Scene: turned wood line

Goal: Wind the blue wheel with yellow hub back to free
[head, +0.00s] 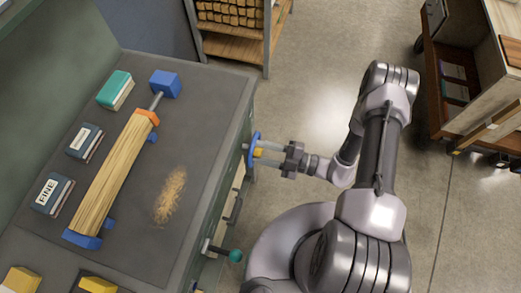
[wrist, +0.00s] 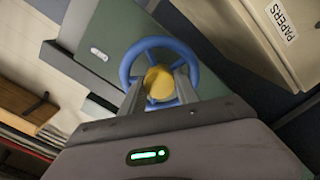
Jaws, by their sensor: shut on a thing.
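The blue wheel (head: 253,151) sits upright on the right-hand front face of the bench. Its blue rim (wrist: 125,68) and spokes show in the wrist view around a round yellow hub (wrist: 159,85). My gripper (head: 262,152) reaches the wheel from the right in the head view. In the wrist view my gripper's two fingers (wrist: 160,88) lie either side of the hub, shut on the wheel at its hub. The fingers hide part of the lower rim. I see no mark that tells the wheel's turn position.
The bench top (head: 205,92) holds a clamped wooden bundle (head: 115,175) between blue and orange blocks, with several small boxes and sawdust. A lever with a green knob (head: 236,256) sticks out below the wheel.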

